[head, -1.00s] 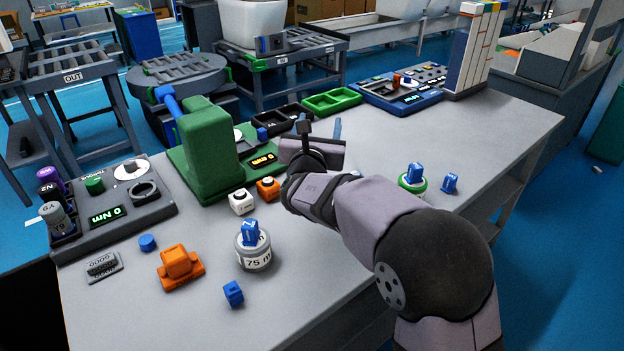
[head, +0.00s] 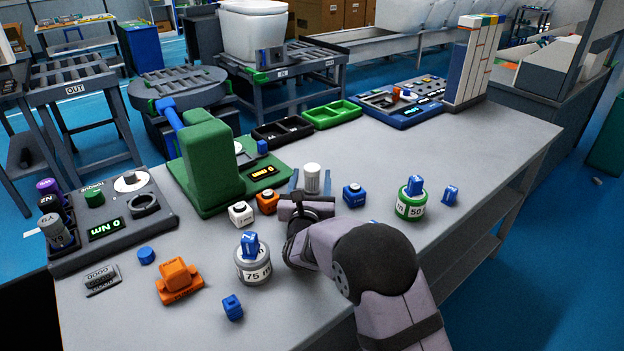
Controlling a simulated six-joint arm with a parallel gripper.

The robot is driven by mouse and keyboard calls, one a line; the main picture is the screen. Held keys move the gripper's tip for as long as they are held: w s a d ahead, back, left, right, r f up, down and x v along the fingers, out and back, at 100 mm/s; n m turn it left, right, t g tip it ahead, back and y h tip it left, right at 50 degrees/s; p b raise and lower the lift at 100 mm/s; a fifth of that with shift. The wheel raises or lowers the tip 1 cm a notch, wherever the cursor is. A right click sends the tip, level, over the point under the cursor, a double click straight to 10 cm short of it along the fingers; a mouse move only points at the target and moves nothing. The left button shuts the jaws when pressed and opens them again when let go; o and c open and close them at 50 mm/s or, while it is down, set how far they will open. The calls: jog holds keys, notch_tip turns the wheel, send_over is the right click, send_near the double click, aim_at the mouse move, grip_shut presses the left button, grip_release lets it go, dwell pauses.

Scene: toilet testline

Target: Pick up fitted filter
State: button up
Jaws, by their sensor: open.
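A white cylinder with a pale cap (head: 312,178), which looks like the filter, stands upright on the grey bench in front of the green press station. My gripper (head: 311,174) is open, with its two blue-grey fingers pointing away from me. One finger shows on each side of the cylinder in the picture. I cannot tell whether the fingers are level with it or touch it. The gripper body hides the bench just in front of the cylinder.
A white cube (head: 240,214) and an orange cube (head: 267,202) sit left of my gripper. A blue cube (head: 354,195) sits close on the right. A 75-marked weight (head: 254,265) stands at front left. The green press (head: 210,160) rises behind left. Bench at far right is clear.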

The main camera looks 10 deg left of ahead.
jog(key=shift+w+f+p, duration=0.1)
jog(key=shift+w+p, duration=0.35)
jog(key=shift+w, duration=2.25)
jog(key=shift+c, duration=0.4)
jog(key=c, duration=1.1)
notch_tip(320, 180, up, 28)
jog(key=p, duration=0.4)
